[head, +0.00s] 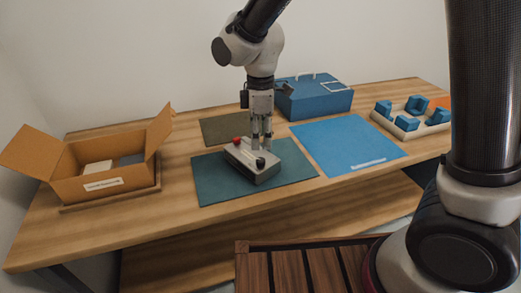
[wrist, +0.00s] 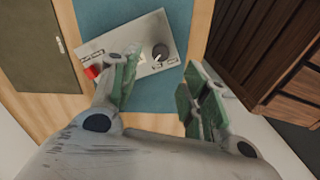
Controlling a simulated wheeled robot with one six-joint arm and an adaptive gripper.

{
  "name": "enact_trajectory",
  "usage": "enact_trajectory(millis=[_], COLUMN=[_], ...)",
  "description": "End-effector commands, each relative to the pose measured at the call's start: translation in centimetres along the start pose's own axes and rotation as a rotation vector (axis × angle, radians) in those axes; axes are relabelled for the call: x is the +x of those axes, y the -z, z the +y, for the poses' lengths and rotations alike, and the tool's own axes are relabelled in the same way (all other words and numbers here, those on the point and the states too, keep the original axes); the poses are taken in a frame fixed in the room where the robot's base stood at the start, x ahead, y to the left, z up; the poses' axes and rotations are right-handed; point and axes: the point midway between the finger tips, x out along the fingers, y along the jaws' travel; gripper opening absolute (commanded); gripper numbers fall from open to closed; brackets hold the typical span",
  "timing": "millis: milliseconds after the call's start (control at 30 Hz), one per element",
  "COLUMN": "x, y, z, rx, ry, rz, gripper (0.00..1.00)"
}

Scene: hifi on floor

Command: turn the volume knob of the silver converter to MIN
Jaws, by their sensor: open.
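The silver converter (head: 266,174) lies on a dark teal mat (head: 215,184) on the wooden table. In the wrist view, its grey top (wrist: 135,30) carries a black round knob (wrist: 160,52) with a pale mark pointing to the lower left. Small labels sit near the knob, too small to read. A red button (wrist: 93,72) is at the other end, and it also shows in the head view. My gripper (head: 262,142) points down over the converter, open and empty. In the wrist view its left finger covers part of the top between button and knob; the right finger is beyond the converter's edge.
An open cardboard box (head: 85,184) stands at the left. A blue mat (head: 330,143) lies right of the converter. A blue case (head: 318,103) stands behind, and a tray with blue blocks (head: 411,122) is at far right. A dark mat (head: 222,130) lies behind.

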Motion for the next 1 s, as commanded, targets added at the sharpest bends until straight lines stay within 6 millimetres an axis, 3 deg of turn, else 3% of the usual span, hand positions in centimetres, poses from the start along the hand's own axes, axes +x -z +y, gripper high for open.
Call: enact_trajectory(millis=[100, 300, 667, 800, 900, 1000], x=[-2.3, -4.2, -4.4, -4.3, -3.3, -4.7], y=[0.0, 0.0, 0.0, -0.2, -1.8, -5.4], z=[0.0, 0.0, 0.0, -0.2, -2.0, -3.9], rx=[0.0, 0.0, 0.008, 0.112, 0.264, 0.466], ry=[-0.002, 0.0, 0.001, 0.007, 0.043, 0.043], rz=[0.002, 0.0, -0.001, -0.007, -0.052, -0.06], gripper=[0.46, 0.46, 0.46, 0.46, 0.46, 0.46])
